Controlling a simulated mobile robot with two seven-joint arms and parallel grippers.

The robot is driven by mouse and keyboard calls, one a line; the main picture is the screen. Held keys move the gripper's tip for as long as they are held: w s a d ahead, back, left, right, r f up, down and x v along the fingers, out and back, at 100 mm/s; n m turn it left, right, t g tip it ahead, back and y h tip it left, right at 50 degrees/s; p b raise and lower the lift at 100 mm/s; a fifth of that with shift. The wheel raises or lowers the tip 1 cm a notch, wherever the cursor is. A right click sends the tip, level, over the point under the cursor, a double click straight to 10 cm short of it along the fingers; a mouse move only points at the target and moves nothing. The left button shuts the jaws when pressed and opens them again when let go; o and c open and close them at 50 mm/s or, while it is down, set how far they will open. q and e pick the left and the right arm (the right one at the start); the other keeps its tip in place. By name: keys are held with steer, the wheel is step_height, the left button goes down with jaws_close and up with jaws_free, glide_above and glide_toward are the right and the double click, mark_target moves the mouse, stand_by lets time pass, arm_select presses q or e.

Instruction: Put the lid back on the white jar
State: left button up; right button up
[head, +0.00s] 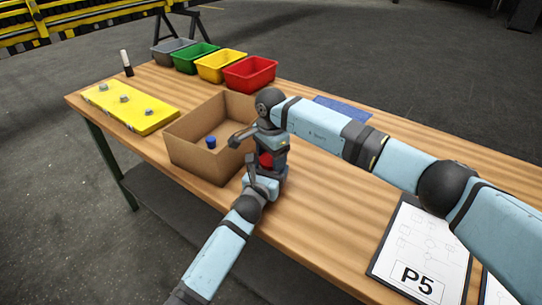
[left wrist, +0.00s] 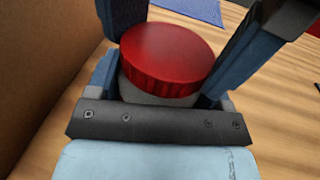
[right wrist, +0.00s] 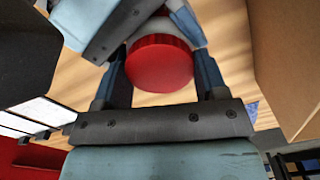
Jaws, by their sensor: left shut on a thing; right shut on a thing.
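The red lid (left wrist: 170,55) is at the mouth of the white jar (left wrist: 150,98), roughly level with it. I cannot tell whether it is fully seated. In the head view the lid (head: 265,160) shows only as a small red patch between my grippers. My left gripper (head: 258,178) is shut on the jar's body from the side. My right gripper (head: 268,152) comes from above and is shut on the lid. In the right wrist view the lid (right wrist: 160,64) lies between the right fingers, with part of the jar (right wrist: 150,28) behind it. Most of the jar is hidden by the grippers.
A cardboard box (head: 190,158) with a blue-topped item (head: 210,142) stands close to the left of my grippers. Red (head: 250,74), yellow (head: 222,65), green and grey bins line the back. A yellow board (head: 130,106) lies left. A P5 sheet (head: 420,255) lies right; the table's front middle is clear.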

steer(key=o, duration=1)
steer(key=shift+r, duration=2.3)
steer(key=shift+c, duration=0.2)
step_height(320, 180, up, 4)
steer(key=n, duration=0.3)
steer(key=shift+f, duration=0.25)
steer(key=shift+f, duration=0.1)
